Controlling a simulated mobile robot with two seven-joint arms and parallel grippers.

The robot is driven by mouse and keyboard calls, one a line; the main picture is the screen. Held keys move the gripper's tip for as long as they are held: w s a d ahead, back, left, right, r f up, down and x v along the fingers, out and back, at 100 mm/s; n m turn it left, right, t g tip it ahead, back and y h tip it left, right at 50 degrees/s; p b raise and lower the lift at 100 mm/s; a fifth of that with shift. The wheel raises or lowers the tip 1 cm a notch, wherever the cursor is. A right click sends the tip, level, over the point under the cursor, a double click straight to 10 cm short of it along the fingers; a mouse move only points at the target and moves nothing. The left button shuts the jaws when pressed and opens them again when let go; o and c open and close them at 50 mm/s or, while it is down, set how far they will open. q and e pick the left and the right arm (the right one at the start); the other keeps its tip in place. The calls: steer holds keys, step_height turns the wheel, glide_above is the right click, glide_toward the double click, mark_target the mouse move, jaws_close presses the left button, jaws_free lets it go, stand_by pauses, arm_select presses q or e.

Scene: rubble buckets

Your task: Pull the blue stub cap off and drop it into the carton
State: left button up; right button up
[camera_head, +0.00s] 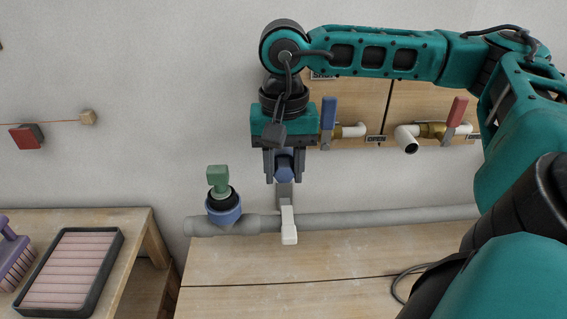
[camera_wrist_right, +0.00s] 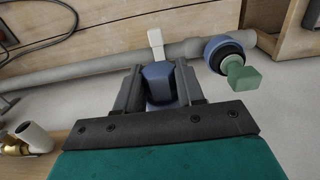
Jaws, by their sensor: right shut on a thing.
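My right gripper (camera_head: 284,178) points down above the grey pipe and is shut on the blue stub cap (camera_head: 285,172). In the right wrist view the blue cap (camera_wrist_right: 158,84) sits between the two dark fingers of the right gripper (camera_wrist_right: 160,90). Just below the cap in the head view is a grey stub (camera_head: 284,196) that rises from the pipe, with a white lever (camera_head: 289,232) in front. I cannot tell whether the cap still touches the stub. I see no carton. My left gripper is not in view.
The grey pipe (camera_head: 360,219) runs along the wooden bench (camera_head: 300,270). A blue collar with a green-topped fitting (camera_head: 218,180) stands left of the gripper. Blue-handled (camera_head: 328,115) and red-handled (camera_head: 456,112) valves are behind. A dark-rimmed tray (camera_head: 112,262) is at left.

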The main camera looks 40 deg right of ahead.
stand_by(0.4)
steer(key=shift+s+a, duration=0.75)
steer(key=shift+s, duration=0.15)
